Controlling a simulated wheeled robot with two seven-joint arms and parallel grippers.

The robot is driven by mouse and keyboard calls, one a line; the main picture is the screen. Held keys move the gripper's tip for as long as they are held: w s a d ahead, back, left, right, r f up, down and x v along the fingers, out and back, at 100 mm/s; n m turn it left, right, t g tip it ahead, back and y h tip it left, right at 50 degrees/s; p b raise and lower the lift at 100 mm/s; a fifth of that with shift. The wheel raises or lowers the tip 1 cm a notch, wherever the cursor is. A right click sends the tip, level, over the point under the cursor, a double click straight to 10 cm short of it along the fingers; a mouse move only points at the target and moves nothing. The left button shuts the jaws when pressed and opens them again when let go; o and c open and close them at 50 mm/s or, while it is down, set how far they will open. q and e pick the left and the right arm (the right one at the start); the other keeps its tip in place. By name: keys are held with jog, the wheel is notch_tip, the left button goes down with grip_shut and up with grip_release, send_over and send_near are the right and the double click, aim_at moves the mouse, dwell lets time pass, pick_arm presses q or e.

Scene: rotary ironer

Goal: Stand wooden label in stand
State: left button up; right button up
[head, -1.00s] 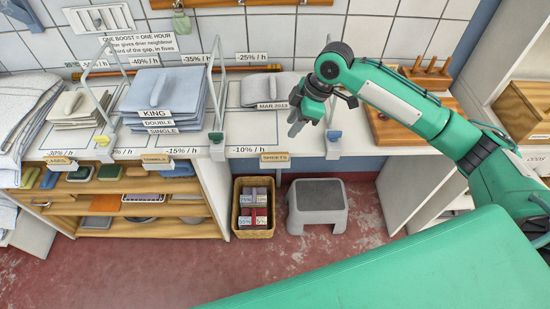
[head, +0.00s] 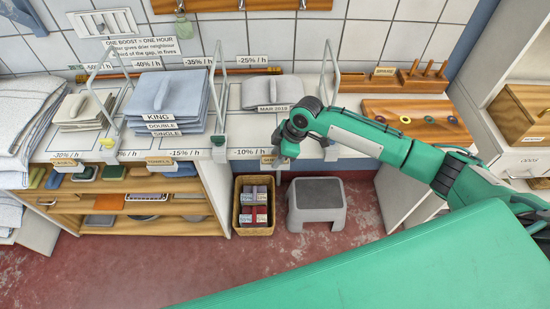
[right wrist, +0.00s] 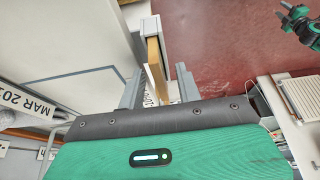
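The wooden label (head: 269,159), lettered SHEETS, is at the front edge of the worktop, largely hidden by my right gripper in the head view. In the right wrist view the label (right wrist: 157,72) shows nearly edge-on, beside a pale upright piece (right wrist: 150,29); I cannot tell whether that is its holder. My right gripper (right wrist: 158,88) is open, a finger on each side of the label with gaps visible. In the head view the gripper (head: 283,163) is low at the edge. A wooden stand with pegs (head: 421,80) and a SPARE label (head: 384,72) stands back right.
A wooden board with coloured rings (head: 418,122) lies right. Below are a basket (head: 254,209) and a step stool (head: 316,205).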

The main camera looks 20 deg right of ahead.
jog(key=shift+f, duration=0.1)
jog(key=shift+c, duration=0.4)
grip_shut()
